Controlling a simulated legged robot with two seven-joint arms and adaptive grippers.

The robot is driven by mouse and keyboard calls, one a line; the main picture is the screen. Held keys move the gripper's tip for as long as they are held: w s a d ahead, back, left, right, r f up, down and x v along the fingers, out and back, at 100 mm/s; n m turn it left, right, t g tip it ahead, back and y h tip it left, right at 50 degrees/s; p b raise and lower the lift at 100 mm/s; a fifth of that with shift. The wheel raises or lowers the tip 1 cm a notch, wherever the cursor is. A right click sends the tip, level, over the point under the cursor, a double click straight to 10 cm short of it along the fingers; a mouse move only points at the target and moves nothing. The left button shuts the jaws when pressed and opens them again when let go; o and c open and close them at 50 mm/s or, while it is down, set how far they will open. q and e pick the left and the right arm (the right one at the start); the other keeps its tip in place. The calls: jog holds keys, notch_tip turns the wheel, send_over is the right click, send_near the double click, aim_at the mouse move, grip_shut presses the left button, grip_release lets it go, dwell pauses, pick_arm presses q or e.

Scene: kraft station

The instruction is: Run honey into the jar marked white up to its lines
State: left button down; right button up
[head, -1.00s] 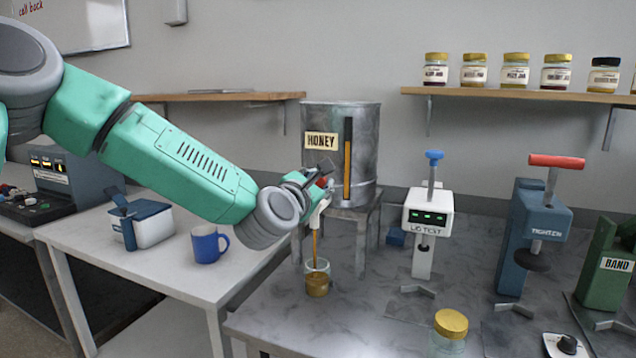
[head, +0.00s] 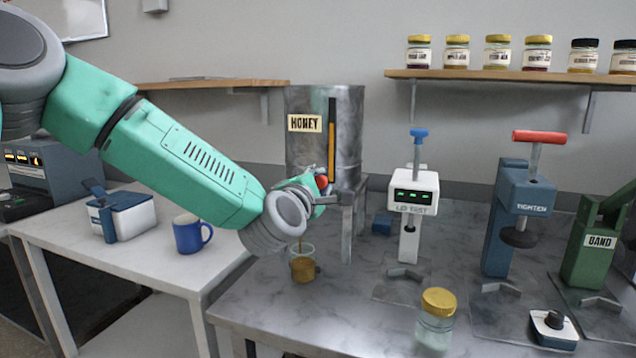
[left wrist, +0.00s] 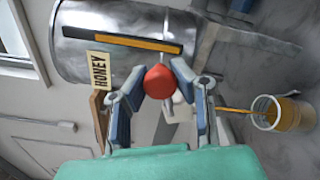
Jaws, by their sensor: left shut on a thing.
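My left gripper (head: 318,185) is shut on the red knob (left wrist: 159,82) of the tap on the metal honey tank (head: 345,125). A jar (head: 303,268) stands on the table below the tap. A thin amber honey stream (left wrist: 235,110) runs into the jar, which also shows in the left wrist view (left wrist: 290,114). Amber honey fills its lower part, with clear glass above. I cannot make out a white mark or fill lines on it. My arm and gripper hide most of the tap. My right gripper is not in view.
A gold-lidded jar (head: 435,325) stands at the table front. To the right are the white test press (head: 413,195), the blue tightener (head: 510,215) and the green band machine (head: 590,250). A blue mug (head: 190,235) and a white-blue box (head: 128,215) stand on the left table.

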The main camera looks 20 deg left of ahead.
pick_arm(q)
jog(key=shift+d+f, duration=0.15)
jog(key=shift+f, duration=0.1)
jog(key=c, duration=1.3)
grip_release()
jog(key=shift+o, duration=0.2)
jog(key=shift+r, duration=0.1)
jog(key=s, duration=1.2)
jog(key=shift+a, duration=0.25)
